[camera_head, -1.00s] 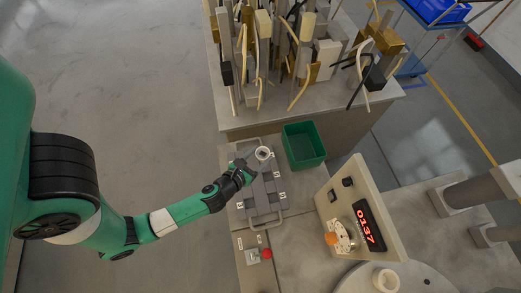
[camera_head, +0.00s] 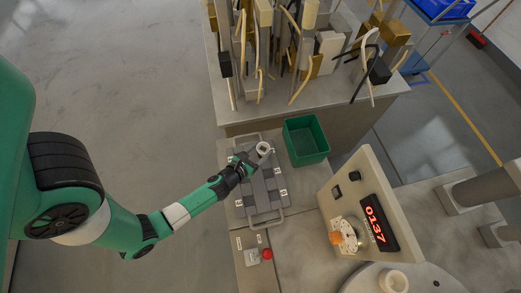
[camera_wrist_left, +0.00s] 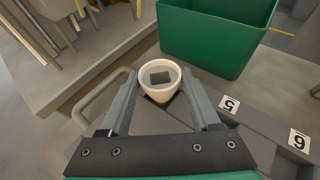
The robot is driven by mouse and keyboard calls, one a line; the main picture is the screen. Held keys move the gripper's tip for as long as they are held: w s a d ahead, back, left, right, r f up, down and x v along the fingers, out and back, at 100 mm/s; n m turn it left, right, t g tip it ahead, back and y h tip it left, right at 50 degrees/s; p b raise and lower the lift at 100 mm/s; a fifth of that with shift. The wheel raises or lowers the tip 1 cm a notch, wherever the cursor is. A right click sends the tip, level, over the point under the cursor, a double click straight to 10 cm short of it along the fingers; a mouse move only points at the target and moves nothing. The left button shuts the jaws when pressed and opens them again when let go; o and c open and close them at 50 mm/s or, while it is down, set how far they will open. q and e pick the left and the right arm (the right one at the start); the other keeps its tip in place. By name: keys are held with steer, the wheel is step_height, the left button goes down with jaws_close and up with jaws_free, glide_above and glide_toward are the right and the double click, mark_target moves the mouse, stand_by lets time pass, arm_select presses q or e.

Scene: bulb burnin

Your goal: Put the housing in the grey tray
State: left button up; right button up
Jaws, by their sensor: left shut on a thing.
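The housing (camera_head: 264,148) is a small white cup-like ring. In the left wrist view the housing (camera_wrist_left: 147,86) sits between my fingertips, its open round mouth facing the camera and a grey surface showing through it. My left gripper (camera_head: 257,153) is shut on it, over the far end of the grey tray (camera_head: 267,211). The tray has wire handles at both ends and numbered labels along its sides; labels 5 and 6 show in the left wrist view. I cannot tell whether the housing touches the tray. My right gripper is not in view.
A green bin (camera_head: 306,141) stands just beyond the tray's right side. A panel with a red display (camera_head: 375,222) is at right, and a red button box (camera_head: 253,256) is in front. Another white ring (camera_head: 393,281) sits on a round disc. A cluttered bench (camera_head: 300,112) is behind.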

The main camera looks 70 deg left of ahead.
arm_select(q)
steer(key=o, duration=1.3)
steer(key=shift+r, duration=0.1)
steer(key=v, duration=1.2)
steer(key=shift+b, duration=0.3)
